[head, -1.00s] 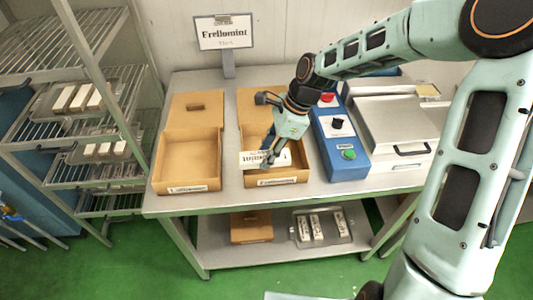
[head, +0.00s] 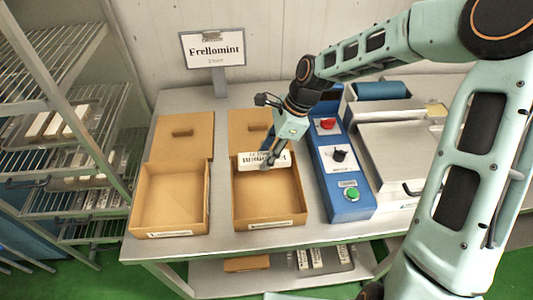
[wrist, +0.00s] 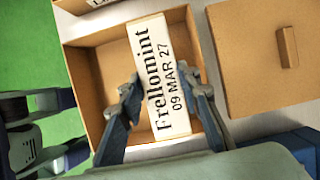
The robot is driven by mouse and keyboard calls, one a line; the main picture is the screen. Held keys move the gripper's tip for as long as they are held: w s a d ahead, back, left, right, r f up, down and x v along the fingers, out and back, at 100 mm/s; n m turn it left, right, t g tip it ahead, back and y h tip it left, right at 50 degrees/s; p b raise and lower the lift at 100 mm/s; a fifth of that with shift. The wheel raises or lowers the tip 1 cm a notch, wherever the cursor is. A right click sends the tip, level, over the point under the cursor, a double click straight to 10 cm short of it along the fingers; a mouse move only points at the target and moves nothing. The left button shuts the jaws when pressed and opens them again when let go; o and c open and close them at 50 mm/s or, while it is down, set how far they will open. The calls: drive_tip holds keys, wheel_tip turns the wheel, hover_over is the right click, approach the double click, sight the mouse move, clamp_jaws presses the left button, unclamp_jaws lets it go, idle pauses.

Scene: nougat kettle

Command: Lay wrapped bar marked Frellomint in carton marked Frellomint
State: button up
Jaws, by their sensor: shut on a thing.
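The white wrapped bar (head: 262,160), printed "Frellomint 09 MAR 27" in the wrist view (wrist: 166,85), is held in my gripper (head: 268,160). In the wrist view my gripper (wrist: 167,92) has a finger at each side of the bar. The bar is over the back part of the right open carton (head: 270,205); I cannot tell its exact height above the floor of the carton. The carton is empty elsewhere. Its front label (head: 270,224) is too small to read. A sign (head: 212,49) reading "Frellomint" stands behind the cartons.
A left open carton (head: 170,198) is empty, its lid (head: 183,135) behind it. A lid (head: 250,127) also lies behind the right carton. A blue control box (head: 345,175) stands close on the right, a sealing machine beyond. A rack (head: 70,110) is at left.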

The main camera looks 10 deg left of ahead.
drive_tip(key=shift+f+b, duration=2.8)
drive_tip(key=shift+f, duration=1.3)
drive_tip(key=shift+f, duration=0.55)
drive_tip(key=o, duration=1.7)
drive_tip(key=shift+o, duration=0.2)
drive_tip(key=shift+r+p, duration=2.75)
drive_tip(key=shift+r, duration=1.25)
